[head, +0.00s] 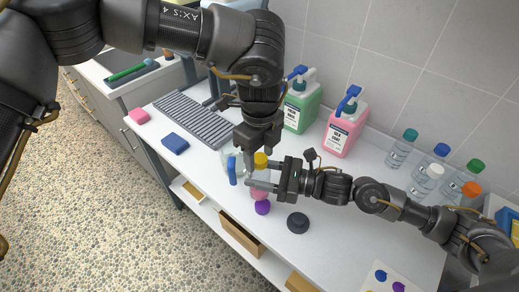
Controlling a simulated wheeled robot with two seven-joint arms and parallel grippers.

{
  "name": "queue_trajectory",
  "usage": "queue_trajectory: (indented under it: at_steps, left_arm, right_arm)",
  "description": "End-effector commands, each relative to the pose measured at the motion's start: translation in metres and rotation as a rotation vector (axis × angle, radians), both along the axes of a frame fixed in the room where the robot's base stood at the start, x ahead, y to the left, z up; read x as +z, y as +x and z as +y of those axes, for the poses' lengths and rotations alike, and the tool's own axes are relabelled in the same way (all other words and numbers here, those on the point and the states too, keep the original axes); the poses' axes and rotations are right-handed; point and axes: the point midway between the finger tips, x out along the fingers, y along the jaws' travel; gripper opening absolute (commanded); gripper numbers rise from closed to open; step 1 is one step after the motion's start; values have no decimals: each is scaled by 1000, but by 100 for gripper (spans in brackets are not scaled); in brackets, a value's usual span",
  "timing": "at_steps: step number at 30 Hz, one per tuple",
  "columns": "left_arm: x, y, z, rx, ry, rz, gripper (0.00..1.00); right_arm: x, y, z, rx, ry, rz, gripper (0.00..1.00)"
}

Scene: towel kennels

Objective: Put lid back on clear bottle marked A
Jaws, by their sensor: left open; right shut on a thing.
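My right gripper (249,180) reaches in from the right, low over the counter. A blue lid (232,171), seen nearly edge-on, is at its fingertips, and the fingers appear shut on it. My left gripper (256,150) points down just behind and above, with its fingers apart. A clear bottle (228,155) shows only partly behind the blue lid and the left gripper. A yellow-capped bottle (261,159) is beside the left fingers. A pink bottle (259,194) is partly hidden under the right gripper. No letter A is readable.
A purple lid (262,207) and a dark round lid (298,222) lie in front. Green (303,106) and pink (342,132) pump bottles stand behind. Several capped clear bottles (402,148) stand at right. A drying rack (190,118) and blue sponge (175,144) are left.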

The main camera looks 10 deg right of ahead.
Motion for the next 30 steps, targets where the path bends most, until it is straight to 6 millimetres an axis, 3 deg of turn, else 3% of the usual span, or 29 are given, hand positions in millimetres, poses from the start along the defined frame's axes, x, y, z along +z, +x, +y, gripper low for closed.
queue_trajectory:
  at_steps: [3, 13, 17, 20, 30]
  left_arm:
    - [0, 0, 0, 0, 0, 0, 48]
    - [0, 0, 0, 0, 0, 0, 5]
    - [0, 0, 0, -25, 0, 0, 5]
    - [0, 0, 0, -149, -1, 0, 5]
    - [0, 1, 0, -966, -4, 1, 5]
  right_arm:
    - [0, 0, 0, 0, 1, 0, 0]
    - [0, 0, 0, 0, 1, 0, 0]
    - [0, 0, 0, 0, 1, 0, 0]
    - [0, 0, 0, 0, 1, 0, 0]
    - [0, 0, 0, 1, 0, 0, 0]
